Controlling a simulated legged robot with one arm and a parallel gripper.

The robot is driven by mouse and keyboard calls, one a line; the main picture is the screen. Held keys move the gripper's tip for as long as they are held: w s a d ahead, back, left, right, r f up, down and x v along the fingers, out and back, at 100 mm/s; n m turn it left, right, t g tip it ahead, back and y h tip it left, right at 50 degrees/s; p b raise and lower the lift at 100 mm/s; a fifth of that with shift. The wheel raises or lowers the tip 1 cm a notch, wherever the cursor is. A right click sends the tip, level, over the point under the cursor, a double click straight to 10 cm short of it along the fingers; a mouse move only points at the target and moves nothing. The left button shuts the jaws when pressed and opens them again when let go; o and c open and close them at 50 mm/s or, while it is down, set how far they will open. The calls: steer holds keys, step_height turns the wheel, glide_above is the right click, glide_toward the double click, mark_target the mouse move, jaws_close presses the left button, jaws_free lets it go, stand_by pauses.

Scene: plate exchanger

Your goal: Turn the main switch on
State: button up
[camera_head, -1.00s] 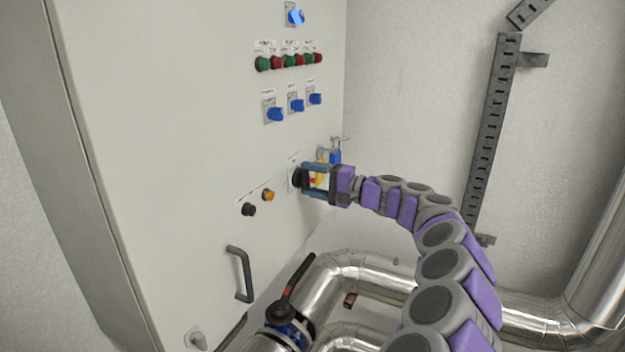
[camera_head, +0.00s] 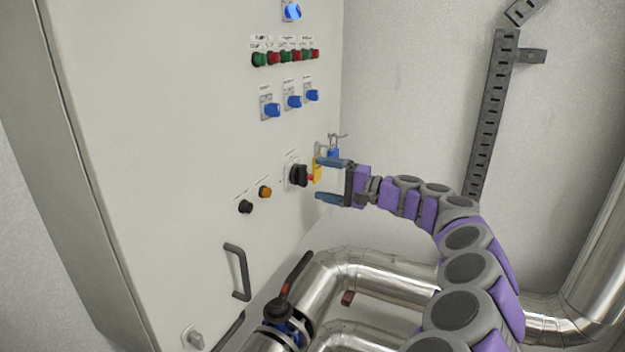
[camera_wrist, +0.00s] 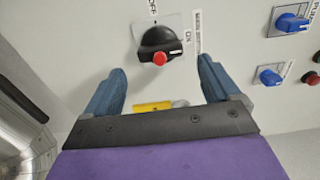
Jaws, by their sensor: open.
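The main switch is a black rotary knob (camera_head: 298,175) with a red centre, on the cabinet's front; it also shows in the wrist view (camera_wrist: 160,44). There, its handle bar lies across, with the white mark at the end by the ON label (camera_wrist: 188,37). The OFF label (camera_wrist: 152,7) is at the top of the plate. My gripper (camera_head: 321,179) is open and empty, a short way off the knob. In the wrist view its fingertips (camera_wrist: 161,70) stand apart on either side below the knob, not touching it.
A yellow padlock (camera_head: 317,172) and a blue one (camera_head: 334,153) hang close to my upper finger. The cabinet (camera_head: 150,150) carries blue selectors (camera_head: 294,102), coloured buttons (camera_head: 273,58) and a grey handle (camera_head: 238,272). Shiny pipes (camera_head: 370,265) run below my arm.

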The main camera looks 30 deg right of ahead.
steer(key=v, duration=1.3)
steer(key=shift+d+b, duration=0.15)
steer(key=shift+b, duration=0.3)
steer(key=shift+w+f, duration=0.1)
